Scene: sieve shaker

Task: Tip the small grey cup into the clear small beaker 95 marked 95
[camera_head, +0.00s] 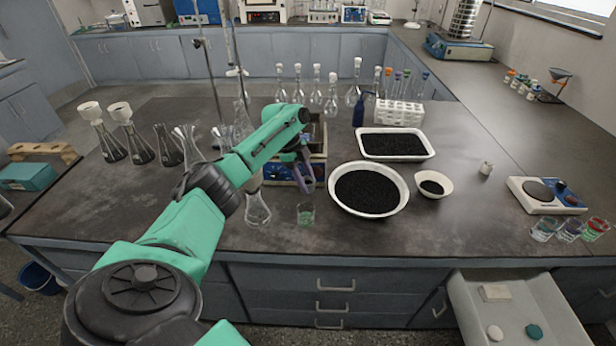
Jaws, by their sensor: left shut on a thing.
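My left gripper (304,182) reaches in from the left, fingers pointing down, just above and behind a small clear beaker (306,213). It is shut on a small greyish-purple thing, which I take to be the small grey cup; the fingers and arm hide most of it, so its tilt cannot be told. The small clear beaker stands upright near the bench's front edge and looks greenish low down. Its marking is too small to read. My right gripper is not in view.
A clear flask (258,212) stands left of the beaker. A round white bowl of black grains (400,205) is close on the right. Behind are a box (318,150) and several flasks. Three small beakers (570,231) stand far right, beside a hotplate (526,203).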

